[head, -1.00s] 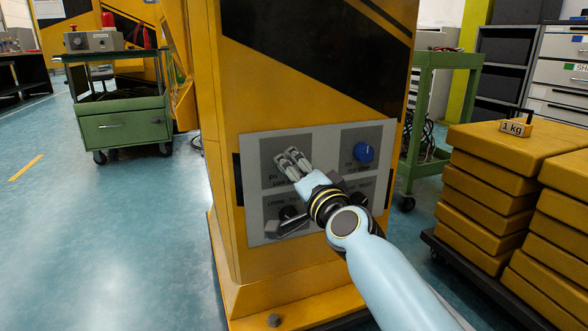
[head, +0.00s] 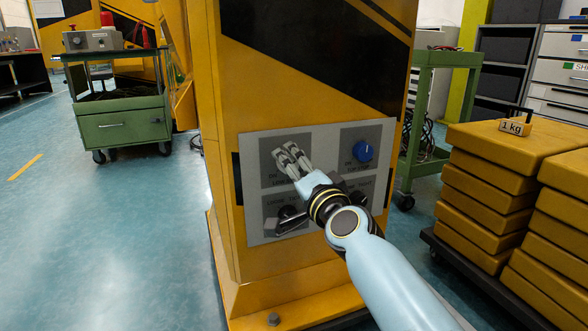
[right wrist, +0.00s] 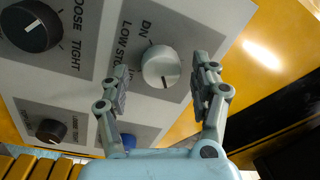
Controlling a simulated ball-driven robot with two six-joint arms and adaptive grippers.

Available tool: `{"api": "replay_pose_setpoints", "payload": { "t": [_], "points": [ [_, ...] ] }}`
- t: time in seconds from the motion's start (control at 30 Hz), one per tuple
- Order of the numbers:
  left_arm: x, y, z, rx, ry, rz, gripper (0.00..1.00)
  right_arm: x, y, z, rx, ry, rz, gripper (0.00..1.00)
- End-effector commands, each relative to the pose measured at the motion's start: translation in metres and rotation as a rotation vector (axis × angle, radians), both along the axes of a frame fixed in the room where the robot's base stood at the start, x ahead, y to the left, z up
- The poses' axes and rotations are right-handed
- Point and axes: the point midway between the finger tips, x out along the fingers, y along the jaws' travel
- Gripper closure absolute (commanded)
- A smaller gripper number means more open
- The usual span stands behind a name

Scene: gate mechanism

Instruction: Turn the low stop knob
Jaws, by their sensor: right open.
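The low stop knob (right wrist: 161,67) is a pale grey round knob with a dark pointer line, beside the printed words "LOW STOP" in the right wrist view. My right gripper (right wrist: 162,72) is open, with one finger on each side of the knob; neither finger clearly touches it. In the head view my right gripper (head: 287,153) is at the upper left square of the grey control panel (head: 325,140) and hides the knob. My left gripper is not in view.
A blue knob (head: 362,152) sits at the panel's upper right. A black loose/tight knob (right wrist: 32,25) and another dark knob (right wrist: 50,130) are also on the panel. Stacked yellow weights (head: 490,180) stand at the right, and a green cart (head: 122,125) at the left.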

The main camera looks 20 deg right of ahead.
Motion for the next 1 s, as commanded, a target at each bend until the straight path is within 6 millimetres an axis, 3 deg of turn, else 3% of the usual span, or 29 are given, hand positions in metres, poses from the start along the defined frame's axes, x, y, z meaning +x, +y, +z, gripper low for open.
{"api": "replay_pose_setpoints", "payload": {
  "t": [0.17, 0.27, 0.53, 0.7, 1.0],
  "points": [
    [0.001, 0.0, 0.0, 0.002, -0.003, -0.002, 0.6, -0.004, 0.0, 0.0, 0.0, 0.0, 0.0, 0.37],
    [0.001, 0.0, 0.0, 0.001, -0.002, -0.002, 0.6, -0.016, -0.001, -0.002, 0.001, 0.001, 0.0, 0.37],
    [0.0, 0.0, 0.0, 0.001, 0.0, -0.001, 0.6, -0.078, -0.006, -0.005, 0.003, 0.003, -0.001, 0.37],
    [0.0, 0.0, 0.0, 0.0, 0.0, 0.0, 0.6, -0.103, -0.008, -0.006, 0.002, 0.002, -0.001, 0.37],
    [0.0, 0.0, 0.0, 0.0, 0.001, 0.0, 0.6, -0.119, -0.009, -0.007, 0.0, 0.001, 0.0, 0.37]
  ]
}}
